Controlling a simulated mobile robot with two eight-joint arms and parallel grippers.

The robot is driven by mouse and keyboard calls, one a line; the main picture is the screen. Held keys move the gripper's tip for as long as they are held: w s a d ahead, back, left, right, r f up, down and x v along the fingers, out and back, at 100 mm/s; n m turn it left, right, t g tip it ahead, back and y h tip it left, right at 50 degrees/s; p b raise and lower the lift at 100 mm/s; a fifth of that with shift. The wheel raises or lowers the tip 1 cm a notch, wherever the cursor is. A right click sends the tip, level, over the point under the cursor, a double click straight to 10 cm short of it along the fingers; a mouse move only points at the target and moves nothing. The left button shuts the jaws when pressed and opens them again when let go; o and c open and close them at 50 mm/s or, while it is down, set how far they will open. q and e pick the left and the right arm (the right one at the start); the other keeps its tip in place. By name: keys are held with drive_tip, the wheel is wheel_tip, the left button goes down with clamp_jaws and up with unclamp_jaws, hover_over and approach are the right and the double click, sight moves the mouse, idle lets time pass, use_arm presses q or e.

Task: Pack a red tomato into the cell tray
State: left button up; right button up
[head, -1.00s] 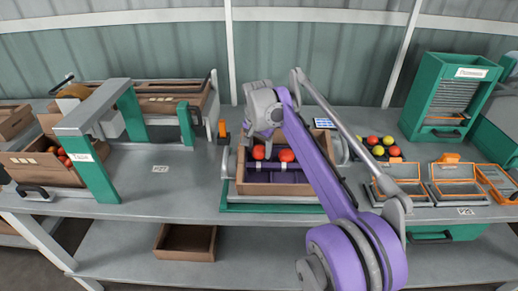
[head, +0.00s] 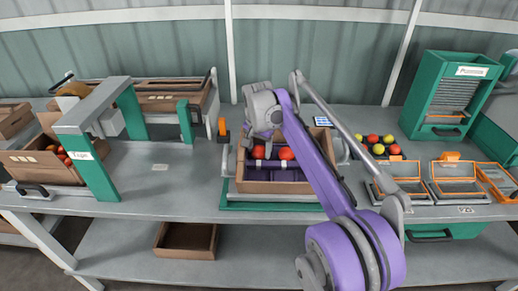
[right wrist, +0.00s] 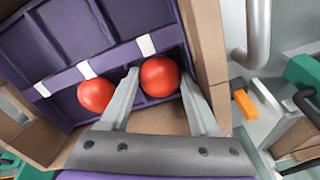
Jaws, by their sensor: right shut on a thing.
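The purple cell tray (head: 290,175) sits inside a cardboard box on the bench. My right gripper (right wrist: 160,82) is shut on a red tomato (right wrist: 160,76), with one finger on each side of it. In the head view this held tomato (head: 258,152) is low at the back left of the tray; I cannot tell if it touches the cell floor. A second red tomato (head: 287,154) sits beside it in the tray; it also shows in the right wrist view (right wrist: 97,94). The front cells look empty. My left gripper is not in view.
The cardboard box (head: 240,186) has raised walls close around the tray. Several red and yellow tomatoes (head: 378,149) lie to its right, and orange-rimmed trays (head: 457,188) stand farther right. A green-legged frame (head: 100,165) stands at left.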

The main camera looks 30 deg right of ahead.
drive_tip(key=o, duration=1)
drive_tip(key=shift+r, duration=0.15)
drive_tip(key=p+v, duration=0.4)
drive_tip(key=v, duration=0.2)
drive_tip(key=shift+p, duration=0.3)
drive_tip(key=shift+p+v, duration=1.7)
drive_tip(key=shift+v, duration=0.7)
drive_tip(key=shift+s, duration=0.1)
